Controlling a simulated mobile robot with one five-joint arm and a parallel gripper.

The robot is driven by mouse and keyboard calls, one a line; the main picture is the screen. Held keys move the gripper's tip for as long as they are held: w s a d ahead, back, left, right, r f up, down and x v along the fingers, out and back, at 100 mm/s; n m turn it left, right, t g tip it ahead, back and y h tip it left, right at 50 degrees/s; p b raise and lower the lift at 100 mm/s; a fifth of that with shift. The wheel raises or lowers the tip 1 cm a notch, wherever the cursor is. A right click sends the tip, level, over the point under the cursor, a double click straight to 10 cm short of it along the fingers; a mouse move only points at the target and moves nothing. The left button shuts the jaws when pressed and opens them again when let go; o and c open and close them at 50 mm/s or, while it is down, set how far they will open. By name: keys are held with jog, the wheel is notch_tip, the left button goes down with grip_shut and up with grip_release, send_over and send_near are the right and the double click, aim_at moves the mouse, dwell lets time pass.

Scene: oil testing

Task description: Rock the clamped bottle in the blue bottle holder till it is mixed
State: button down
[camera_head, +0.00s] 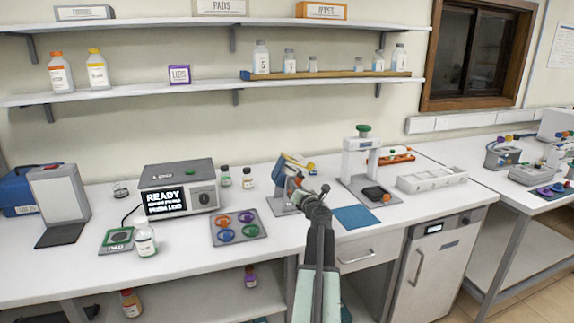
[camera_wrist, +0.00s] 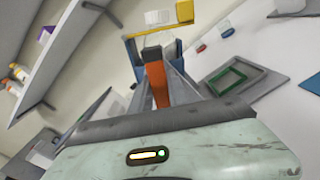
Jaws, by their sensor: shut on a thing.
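The blue bottle holder (camera_head: 289,163) stands mid-counter on a grey stand, tilted, with yellow parts on it. My gripper (camera_head: 306,190) reaches it from the front right. In the wrist view the holder's blue frame (camera_wrist: 178,50) and yellow bar (camera_wrist: 185,11) are straight ahead. An orange handle (camera_wrist: 157,85) lies between my gripper's fingers (camera_wrist: 158,88), which are shut on it. A pale, clear shape within the frame may be the clamped bottle (camera_wrist: 158,17); its contents cannot be made out. My arm hides part of the stand in the head view.
A tray with coloured rings (camera_head: 239,227) and a display box reading READY (camera_head: 178,187) are left of the holder. Two small bottles stand behind. A blue mat (camera_head: 356,217) and a press-like stand (camera_head: 362,160) are to the right. Shelves hang above.

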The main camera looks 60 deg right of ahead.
jog(key=n, duration=0.6)
dwell(0.5)
jog(key=c, duration=1.3)
grip_release()
jog(key=v, duration=0.8)
